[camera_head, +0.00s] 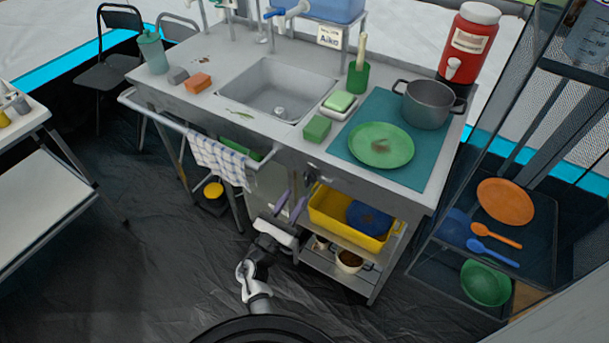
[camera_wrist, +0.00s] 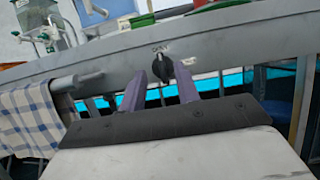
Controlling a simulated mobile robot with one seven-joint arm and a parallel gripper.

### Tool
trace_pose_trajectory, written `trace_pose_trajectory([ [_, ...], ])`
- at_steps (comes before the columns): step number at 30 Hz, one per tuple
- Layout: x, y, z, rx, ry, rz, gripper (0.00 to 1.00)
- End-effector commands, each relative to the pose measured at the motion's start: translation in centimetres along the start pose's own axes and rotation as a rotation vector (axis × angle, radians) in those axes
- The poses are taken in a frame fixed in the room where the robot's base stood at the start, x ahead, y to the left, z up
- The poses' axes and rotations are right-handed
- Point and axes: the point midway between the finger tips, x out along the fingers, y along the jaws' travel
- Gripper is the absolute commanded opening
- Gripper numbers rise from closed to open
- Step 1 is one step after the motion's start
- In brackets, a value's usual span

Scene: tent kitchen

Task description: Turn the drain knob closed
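A dark drain knob (camera_wrist: 162,68) sits on the front metal panel of the sink counter in the wrist view. Small lettering is above it and a small pale label is at its right, too blurred to read surely. The knob's pointer looks roughly upright. My gripper (camera_wrist: 163,78) is open, with its two purple fingers pointing at the panel, one to each side of the knob in the picture. I cannot tell whether a finger touches it. In the head view my gripper (camera_head: 291,205) is in front of the counter, below the sink basin (camera_head: 270,85).
A checked towel (camera_head: 220,160) hangs on a rail left of my gripper. A yellow tub (camera_head: 330,222) stands on the shelf below the panel, to the right. The counter holds a green plate (camera_head: 381,145), a pot (camera_head: 428,104) and sponges. Dark floor lies open at the left.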

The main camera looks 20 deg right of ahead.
Motion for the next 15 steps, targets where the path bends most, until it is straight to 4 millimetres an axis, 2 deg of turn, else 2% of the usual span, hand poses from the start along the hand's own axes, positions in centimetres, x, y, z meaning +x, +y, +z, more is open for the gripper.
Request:
trace_pose_trajectory([
  [1,1.4,-0.1,0.3,0.0,-0.001,-0.004,0.32],
  [6,4.5,-0.1,0.2,0.002,0.001,-0.003,0.32],
  [10,6.0,0.0,0.1,0.002,0.001,0.0,0.32],
  [15,6.9,0.0,0.0,0.002,0.002,0.0,0.32],
])
